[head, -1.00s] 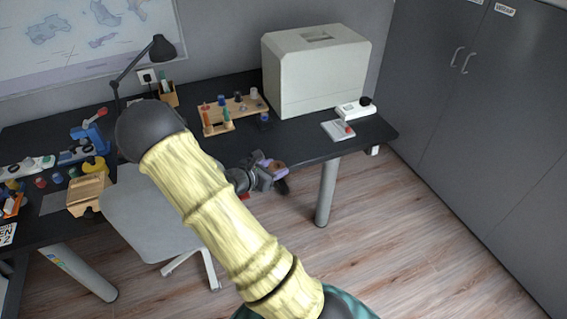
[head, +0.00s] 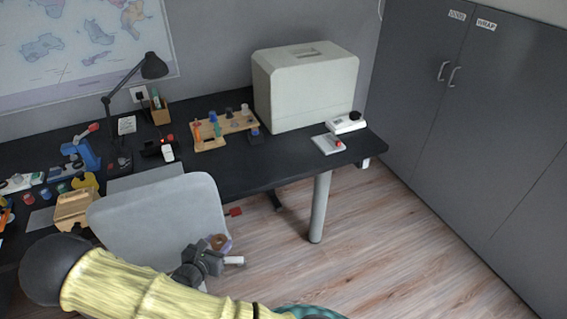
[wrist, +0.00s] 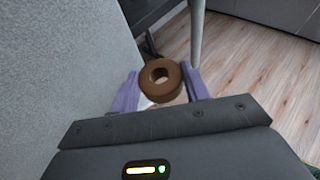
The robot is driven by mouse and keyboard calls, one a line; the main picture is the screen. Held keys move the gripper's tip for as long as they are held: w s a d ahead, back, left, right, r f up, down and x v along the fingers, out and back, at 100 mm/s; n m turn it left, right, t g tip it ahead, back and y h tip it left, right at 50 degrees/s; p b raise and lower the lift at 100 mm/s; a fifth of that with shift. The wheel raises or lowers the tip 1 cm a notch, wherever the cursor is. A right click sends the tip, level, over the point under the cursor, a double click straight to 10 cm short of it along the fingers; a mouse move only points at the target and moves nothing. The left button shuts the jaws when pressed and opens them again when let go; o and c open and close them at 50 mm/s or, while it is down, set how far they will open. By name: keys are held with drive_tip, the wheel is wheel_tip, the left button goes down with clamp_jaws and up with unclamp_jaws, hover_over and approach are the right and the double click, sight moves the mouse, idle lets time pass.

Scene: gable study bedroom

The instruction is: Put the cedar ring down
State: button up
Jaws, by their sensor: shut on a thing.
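The cedar ring (wrist: 160,81) is a thick brown ring with a round hole, seen in the wrist view between the two purple fingers of my gripper (wrist: 161,88). My gripper is shut on it and holds it in the air. In the head view the small brown ring (head: 217,241) shows at the tip of my gripper (head: 219,245), in front of the grey chair's right edge. The wrist view has floor and a table leg behind the ring, with nothing touching it from below.
The grey chair (head: 160,215) stands close beside my gripper. The black desk (head: 285,160) holds a wooden rack (head: 224,130), a large pale case (head: 306,88), a white device (head: 330,143), a lamp (head: 152,67) and a wooden block (head: 76,208). The desk's front right is partly clear.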

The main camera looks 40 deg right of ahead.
drive_tip(key=s+a+p, duration=0.1)
drive_tip(key=p, duration=0.3)
drive_tip(key=shift+s+a+f, duration=0.15)
drive_tip(key=shift+s+a, duration=0.1)
drive_tip(key=shift+s, duration=0.05)
drive_tip(key=shift+s+a+f+p, duration=0.1)
drive_tip(key=shift+s+f+p, duration=0.2)
drive_tip(key=shift+f+p, duration=0.4)
drive_tip(key=shift+a+r+n+y, duration=0.1)
drive_tip(key=shift+n+y, duration=0.2)
